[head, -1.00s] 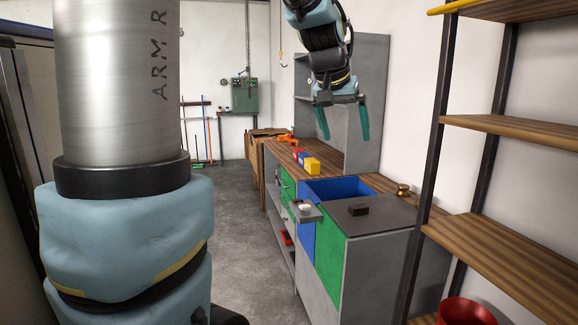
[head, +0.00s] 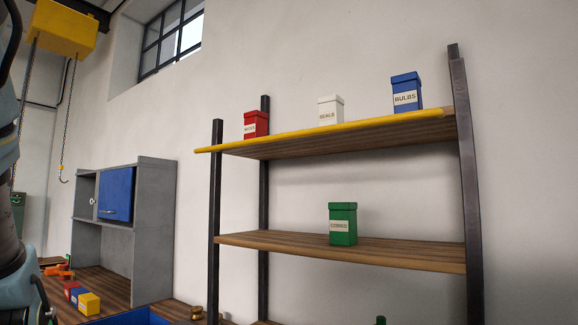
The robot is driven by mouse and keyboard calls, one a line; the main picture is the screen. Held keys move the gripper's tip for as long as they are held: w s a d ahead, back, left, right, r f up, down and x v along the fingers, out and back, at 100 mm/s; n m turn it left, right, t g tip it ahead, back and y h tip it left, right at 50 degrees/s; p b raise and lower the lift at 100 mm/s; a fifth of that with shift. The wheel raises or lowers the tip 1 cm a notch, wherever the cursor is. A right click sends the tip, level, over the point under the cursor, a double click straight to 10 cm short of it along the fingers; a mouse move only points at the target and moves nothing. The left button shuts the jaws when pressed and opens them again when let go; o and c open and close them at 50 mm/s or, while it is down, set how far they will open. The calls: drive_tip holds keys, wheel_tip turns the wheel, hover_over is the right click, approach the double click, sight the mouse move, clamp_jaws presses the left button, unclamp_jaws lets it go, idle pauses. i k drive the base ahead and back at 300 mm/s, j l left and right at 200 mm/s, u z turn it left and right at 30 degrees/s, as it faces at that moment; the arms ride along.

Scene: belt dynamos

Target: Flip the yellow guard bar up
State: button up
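The yellow guard bar (head: 325,130) runs along the front edge of the top shelf (head: 340,143) in the head view. It lies level with the board, and its left end sticks out past the left front post. Its right end stops short of the right post. My gripper is out of view; only part of my arm shows at the left edge. Nothing is seen touching the bar.
Red (head: 256,124), white (head: 330,110) and blue (head: 406,91) labelled boxes stand on the top shelf behind the bar. A green box (head: 343,224) stands on the shelf below. A yellow hoist (head: 62,27) hangs upper left. A grey cabinet (head: 153,230) stands left of the shelves.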

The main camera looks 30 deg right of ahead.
sight(438, 113)
drive_tip(key=k+l+z, duration=0.1)
drive_tip(key=z, duration=0.3)
drive_tip(key=l+z, duration=0.3)
drive_tip(key=z, duration=0.15)
drive_tip(key=l+z, duration=0.4)
drive_tip(key=k+j, duration=0.05)
drive_tip(key=j, duration=0.05)
